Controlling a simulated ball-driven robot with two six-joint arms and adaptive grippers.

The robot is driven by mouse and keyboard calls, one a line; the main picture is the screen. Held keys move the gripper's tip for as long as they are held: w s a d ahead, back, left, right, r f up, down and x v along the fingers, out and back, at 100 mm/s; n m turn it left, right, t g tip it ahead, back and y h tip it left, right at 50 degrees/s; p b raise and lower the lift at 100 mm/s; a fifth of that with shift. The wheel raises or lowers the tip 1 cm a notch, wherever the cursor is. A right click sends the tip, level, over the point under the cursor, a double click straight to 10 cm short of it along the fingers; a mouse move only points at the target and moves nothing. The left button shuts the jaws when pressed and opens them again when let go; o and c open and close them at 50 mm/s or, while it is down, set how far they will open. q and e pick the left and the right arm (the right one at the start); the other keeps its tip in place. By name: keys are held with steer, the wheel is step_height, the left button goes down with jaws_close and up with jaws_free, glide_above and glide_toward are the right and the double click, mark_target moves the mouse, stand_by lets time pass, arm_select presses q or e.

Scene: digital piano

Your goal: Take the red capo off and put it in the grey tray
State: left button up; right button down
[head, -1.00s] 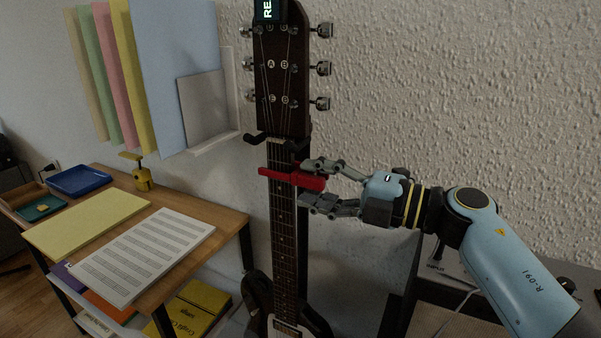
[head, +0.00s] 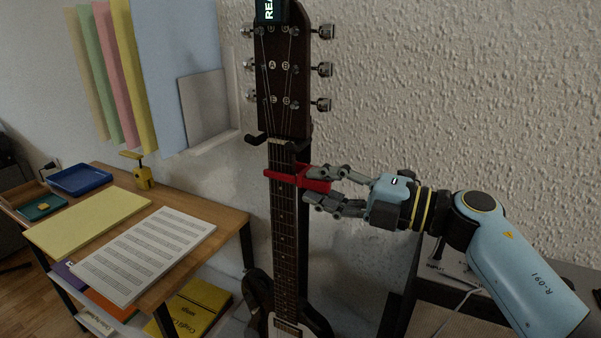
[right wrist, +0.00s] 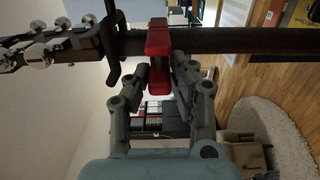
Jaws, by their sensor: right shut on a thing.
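The red capo (head: 284,177) lies across the upper part of the guitar neck (head: 284,225), a little below the headstock (head: 282,75). My right gripper (head: 311,185) reaches in from the right and is shut on the capo's handle end, right of the neck. In the right wrist view the capo (right wrist: 158,38) crosses the neck and its lower end sits between my right fingertips (right wrist: 160,72). Whether the capo touches the strings cannot be told. My left gripper is not in view. I cannot make out a grey tray in these frames.
The guitar hangs upright at the wall by a dark hook (head: 256,140). A wooden table (head: 225,220) on the left bears sheet music (head: 145,250), a yellow sheet (head: 85,222), a blue tray (head: 80,180) and a yellow clamp-like thing (head: 143,176). A dark surface stands at lower right.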

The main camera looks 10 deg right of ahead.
steer(key=v, duration=0.4)
steer(key=shift+s+d+r, duration=0.1)
steer(key=shift+s+d, duration=0.1)
steer(key=shift+d, duration=0.05)
steer(key=shift+w+a, duration=0.15)
steer(key=shift+a, duration=0.05)
steer(key=shift+s+d+p, duration=0.25)
steer(key=shift+d+p, duration=0.05)
steer(key=shift+d, duration=0.1)
steer(key=shift+v, duration=2)
steer(key=shift+v, duration=1.25)
steer(key=shift+v, duration=2.4)
